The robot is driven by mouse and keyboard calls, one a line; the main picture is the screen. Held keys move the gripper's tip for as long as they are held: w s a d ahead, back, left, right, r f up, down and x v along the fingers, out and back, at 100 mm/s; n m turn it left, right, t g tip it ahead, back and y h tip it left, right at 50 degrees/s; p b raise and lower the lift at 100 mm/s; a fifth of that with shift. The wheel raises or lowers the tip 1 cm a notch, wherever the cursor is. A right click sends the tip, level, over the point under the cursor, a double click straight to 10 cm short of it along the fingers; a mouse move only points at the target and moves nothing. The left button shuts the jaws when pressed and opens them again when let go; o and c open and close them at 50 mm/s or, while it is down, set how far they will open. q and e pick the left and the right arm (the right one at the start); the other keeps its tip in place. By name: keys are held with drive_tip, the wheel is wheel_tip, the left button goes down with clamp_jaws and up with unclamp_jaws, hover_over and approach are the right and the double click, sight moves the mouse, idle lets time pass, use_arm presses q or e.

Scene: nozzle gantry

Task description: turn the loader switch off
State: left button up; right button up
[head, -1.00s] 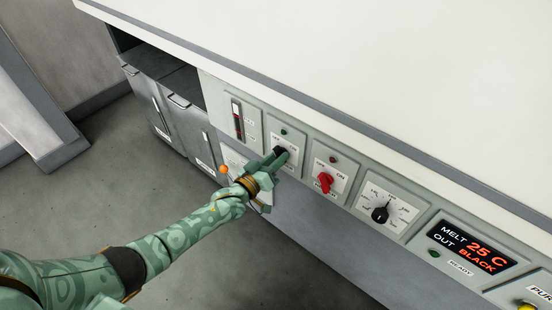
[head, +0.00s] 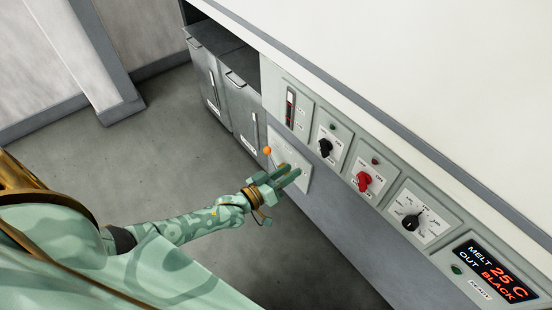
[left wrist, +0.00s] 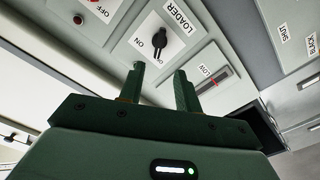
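The loader switch (head: 325,147) is a black rotary knob on a white plate in the machine's front panel. In the left wrist view the black knob (left wrist: 157,30) stands beside the LOADER label, beyond the fingertips and touched by neither. I cannot tell for sure which of its two marks it points at. My left gripper (head: 289,175) is below and left of the switch in the head view, in front of a lower plate. In the left wrist view my left gripper (left wrist: 160,78) has its two fingers apart with nothing between them. My right gripper is not in view.
A red switch (head: 364,181) and a black dial (head: 411,222) sit along the panel to the right. An orange-tipped lever (head: 267,151) is close to the left gripper. Grey bins (head: 227,85) stand at the left. The floor before the panel is clear.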

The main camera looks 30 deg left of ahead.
use_arm(q)
drive_tip(key=shift+v, duration=1.8)
